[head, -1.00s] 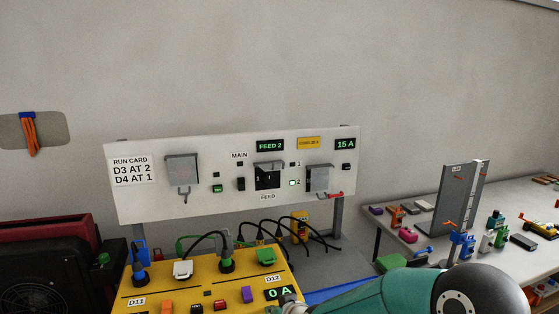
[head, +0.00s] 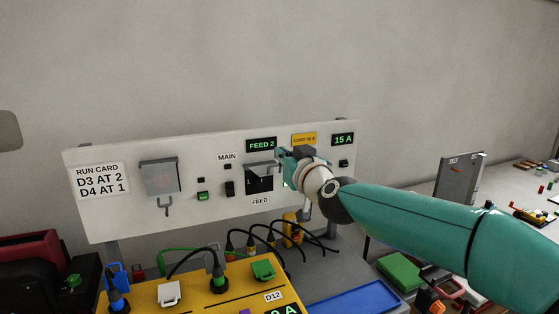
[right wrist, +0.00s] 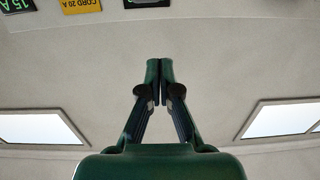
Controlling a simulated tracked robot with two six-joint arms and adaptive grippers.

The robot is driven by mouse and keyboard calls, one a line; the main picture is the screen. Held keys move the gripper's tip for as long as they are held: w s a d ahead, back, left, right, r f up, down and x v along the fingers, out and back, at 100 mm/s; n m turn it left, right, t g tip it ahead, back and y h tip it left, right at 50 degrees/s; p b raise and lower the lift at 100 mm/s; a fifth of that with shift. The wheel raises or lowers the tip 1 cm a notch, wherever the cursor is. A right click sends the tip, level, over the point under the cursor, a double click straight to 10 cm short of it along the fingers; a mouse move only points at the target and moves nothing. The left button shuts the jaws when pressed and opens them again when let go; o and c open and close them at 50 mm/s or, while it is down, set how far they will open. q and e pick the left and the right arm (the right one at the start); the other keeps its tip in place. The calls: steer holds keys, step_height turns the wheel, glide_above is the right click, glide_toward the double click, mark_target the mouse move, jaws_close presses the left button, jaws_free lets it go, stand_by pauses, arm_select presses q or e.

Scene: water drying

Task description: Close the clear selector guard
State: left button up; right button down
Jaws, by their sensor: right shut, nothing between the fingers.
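The clear selector guard (head: 261,170) shows as a pale flap sticking out from the top of the black FEED selector (head: 259,183) on the white panel. The selector's face below it is uncovered, with a "1" beside it. My right gripper (head: 281,156) is at the upper right corner of the selector, close to the guard; I cannot tell whether they touch. Its arm hides the right part of the panel. In the right wrist view, the two fingers (right wrist: 160,66) are shut together with nothing between them. My left gripper is out of view.
A yellow box (head: 190,294) with plugs and cables stands below the panel. A blue tray (head: 357,298) and a side table with small parts are at the right.

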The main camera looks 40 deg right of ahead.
steer(key=p, duration=0.1)
glide_above(269, 166)
steer(key=d, duration=0.1)
steer(key=f+b, duration=0.1)
steer(key=s+f+b, duration=0.1)
steer(key=f+b, duration=0.1)
steer(key=f, duration=0.1)
steer(key=shift+s+d, duration=0.15)
steer(key=shift+s, duration=0.1)
